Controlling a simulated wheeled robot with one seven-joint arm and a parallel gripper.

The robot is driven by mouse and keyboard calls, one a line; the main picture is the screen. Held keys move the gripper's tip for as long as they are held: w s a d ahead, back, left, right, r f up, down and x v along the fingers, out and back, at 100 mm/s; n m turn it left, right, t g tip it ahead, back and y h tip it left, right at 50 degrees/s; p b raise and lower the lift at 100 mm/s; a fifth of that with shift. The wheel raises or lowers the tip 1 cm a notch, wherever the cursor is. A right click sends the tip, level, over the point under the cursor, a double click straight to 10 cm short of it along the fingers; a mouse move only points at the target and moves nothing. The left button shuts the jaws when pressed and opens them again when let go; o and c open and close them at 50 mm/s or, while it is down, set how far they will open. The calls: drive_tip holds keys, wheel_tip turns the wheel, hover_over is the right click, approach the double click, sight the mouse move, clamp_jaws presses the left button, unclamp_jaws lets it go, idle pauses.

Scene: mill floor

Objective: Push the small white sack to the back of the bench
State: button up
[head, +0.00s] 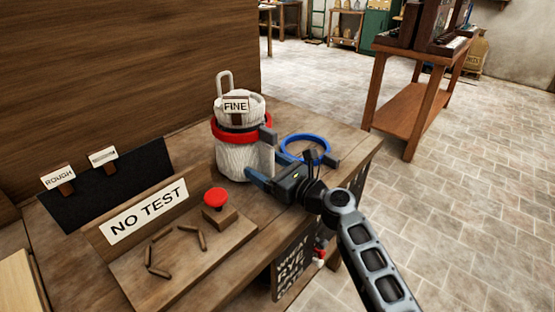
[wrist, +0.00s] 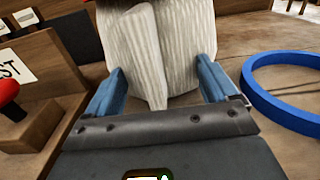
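The small white sack (head: 236,160) stands upright on the bench (head: 345,146). It has a red band (head: 228,134) round its neck and a FINE tag (head: 236,106) at its top. My gripper (head: 262,158) is at the sack's right front side, low down. In the wrist view the sack (wrist: 155,50) fills the space between two blue fingers (wrist: 155,85), which are spread wide, one at each side. I cannot tell whether both fingers touch the cloth. The sack's base is partly hidden by my gripper.
A blue ring (head: 305,149) lies right of the sack. A red button (head: 215,198) on a wooden block and a NO TEST sign (head: 145,212) stand to the left. A wooden wall (head: 120,60) rises behind. A dark ROUGH-tagged board (head: 105,182) is further left.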

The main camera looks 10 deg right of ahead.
sight(258, 162)
drive_tip(key=shift+b+x, duration=0.5)
drive_tip(key=shift+x, duration=1)
drive_tip(key=shift+b+x, duration=1.25)
drive_tip(key=shift+x, duration=1.2)
drive_tip(key=shift+f, duration=0.1)
drive_tip(key=shift+a, duration=0.15)
drive_tip(key=shift+b+x, duration=1.65)
drive_tip(key=shift+x, duration=0.8)
drive_tip(key=shift+w, duration=0.15)
drive_tip(key=shift+b+x, duration=1.85)
drive_tip(key=shift+x, duration=0.1)
